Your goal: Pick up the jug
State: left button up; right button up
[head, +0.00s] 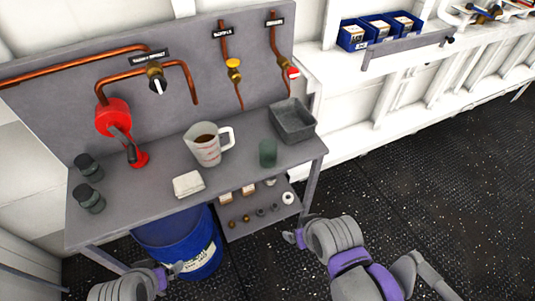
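The jug (206,153) is a pale measuring jug with red markings, brown contents and a handle on its right side. It stands upright near the middle of the grey workbench (140,198). My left gripper (175,271) is low in front of the bench, below and left of the jug, near the blue drum. My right gripper (293,237) is in front of the bench's right part, below and right of the jug. Both are apart from the jug. Their fingers are too small to tell open from shut.
A folded white cloth (188,184), a dark green cup (268,153) and a grey tray (292,121) sit around the jug. A red pump (114,119) and two dark jars stand left. A blue drum (196,250) and a lower shelf (268,222) are beneath. Open floor lies right.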

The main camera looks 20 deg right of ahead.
aim_at(202, 138)
jog(key=l+u, duration=0.25)
jog(key=u, duration=0.15)
jog(key=k+l+u, duration=0.1)
jog(key=u, duration=0.3)
jog(key=k+l+u, duration=0.15)
jog(key=l+u, duration=0.25)
jog(key=i+l+u, duration=0.1)
